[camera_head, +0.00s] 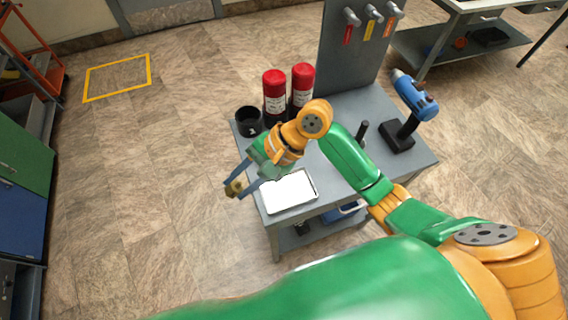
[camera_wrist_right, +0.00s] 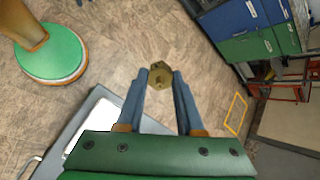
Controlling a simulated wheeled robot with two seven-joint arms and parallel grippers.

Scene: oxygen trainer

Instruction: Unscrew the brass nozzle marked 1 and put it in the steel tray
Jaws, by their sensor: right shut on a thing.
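My right gripper (camera_head: 235,188) is shut on the brass nozzle (camera_head: 231,188), a small hexagonal piece held between its fingertips. The nozzle also shows in the right wrist view (camera_wrist_right: 160,76), above the floor and off the table's left edge. I cannot read a number on it. The steel tray (camera_head: 314,190) lies at the front left of the grey table, with a bright empty-looking inside, to the right of the gripper. It also shows in part in the right wrist view (camera_wrist_right: 82,128). My left gripper is not in view.
Two red-topped cylinders (camera_head: 274,92) and a black cup (camera_head: 249,121) stand at the table's back left. A blue drill (camera_head: 415,97) sits on a black stand at the right. A grey panel (camera_head: 345,50) with tagged fittings rises behind. The grey table (camera_head: 413,158) is partly hidden by my arm.

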